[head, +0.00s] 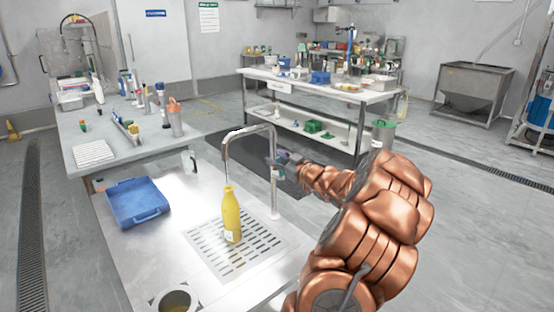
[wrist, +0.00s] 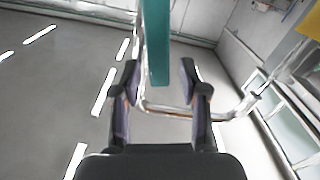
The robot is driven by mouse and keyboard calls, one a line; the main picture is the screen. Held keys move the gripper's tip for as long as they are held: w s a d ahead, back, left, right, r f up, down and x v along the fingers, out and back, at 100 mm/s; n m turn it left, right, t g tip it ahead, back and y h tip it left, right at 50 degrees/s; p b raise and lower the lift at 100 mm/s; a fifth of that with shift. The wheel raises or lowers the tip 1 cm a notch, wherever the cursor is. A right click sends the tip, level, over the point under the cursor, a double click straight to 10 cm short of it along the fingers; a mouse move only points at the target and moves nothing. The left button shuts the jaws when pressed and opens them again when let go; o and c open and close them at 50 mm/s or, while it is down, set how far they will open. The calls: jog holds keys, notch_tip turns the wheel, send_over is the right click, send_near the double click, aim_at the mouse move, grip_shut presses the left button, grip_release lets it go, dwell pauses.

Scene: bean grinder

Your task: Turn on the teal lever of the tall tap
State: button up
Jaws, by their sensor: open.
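The tall tap (head: 274,190) is a chrome pipe with a hooked spout, standing at the right edge of the steel counter. In the wrist view, the teal lever (wrist: 155,42) reaches down from the top, between the open fingers of my gripper (wrist: 158,72). There is a gap on each side, and I see no finger closed on it. The chrome pipe (wrist: 165,110) also shows between and behind the fingers. In the head view, my gripper (head: 281,163) is beside the tap's upright, and the lever is small and partly hidden there.
A yellow bottle (head: 231,216) stands upright on the drain grate (head: 205,240) below the spout. A blue case (head: 137,202) lies on the counter at left. A round metal cup (head: 176,300) is at the front edge. A cluttered white table (head: 330,88) stands behind.

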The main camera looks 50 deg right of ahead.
jog(key=shift+s, duration=0.1)
jog(key=s+a, duration=0.2)
jog(key=s, duration=0.9)
jog(key=shift+s, duration=0.3)
dwell(0.4)
